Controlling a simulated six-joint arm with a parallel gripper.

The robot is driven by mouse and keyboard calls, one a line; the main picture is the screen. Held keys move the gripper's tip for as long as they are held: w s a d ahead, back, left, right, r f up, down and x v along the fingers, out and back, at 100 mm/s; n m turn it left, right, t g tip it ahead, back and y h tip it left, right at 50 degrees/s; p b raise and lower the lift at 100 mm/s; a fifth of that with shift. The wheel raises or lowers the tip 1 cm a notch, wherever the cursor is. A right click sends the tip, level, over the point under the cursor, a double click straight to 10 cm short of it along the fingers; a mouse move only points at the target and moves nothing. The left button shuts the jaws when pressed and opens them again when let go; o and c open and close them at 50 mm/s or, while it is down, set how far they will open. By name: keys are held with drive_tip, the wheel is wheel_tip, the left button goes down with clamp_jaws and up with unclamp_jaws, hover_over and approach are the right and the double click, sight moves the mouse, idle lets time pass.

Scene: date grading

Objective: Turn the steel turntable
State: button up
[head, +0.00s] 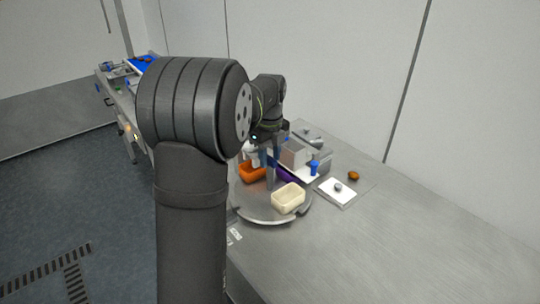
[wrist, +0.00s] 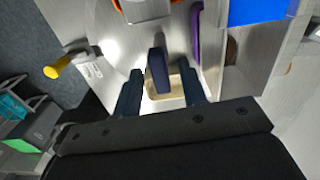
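The round steel turntable (head: 252,213) sits on the steel bench in the head view. It carries an orange bin (head: 251,173), a cream bin (head: 288,199) and a purple bin (head: 286,173). My gripper (head: 270,184) points down over the turntable among the bins. In the wrist view its two fingers (wrist: 161,82) are apart, with a dark blue upright post (wrist: 158,70) between them. Small gaps show on both sides of the post. The cream bin (wrist: 165,104) lies partly hidden behind the fingers. The post's base and the fingertips' height above the turntable are unclear.
A yellow knob (wrist: 58,68) shows at left in the wrist view. The bench's front right is clear.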

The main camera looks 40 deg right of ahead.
drive_tip(key=shift+c, duration=0.2)
clamp_jaws()
drive_tip(key=shift+m, duration=0.3)
drive_tip(key=shift+o, duration=0.2)
unclamp_jaws()
wheel_tip(320, 180, up, 18)
drive_tip(key=shift+f, duration=0.25)
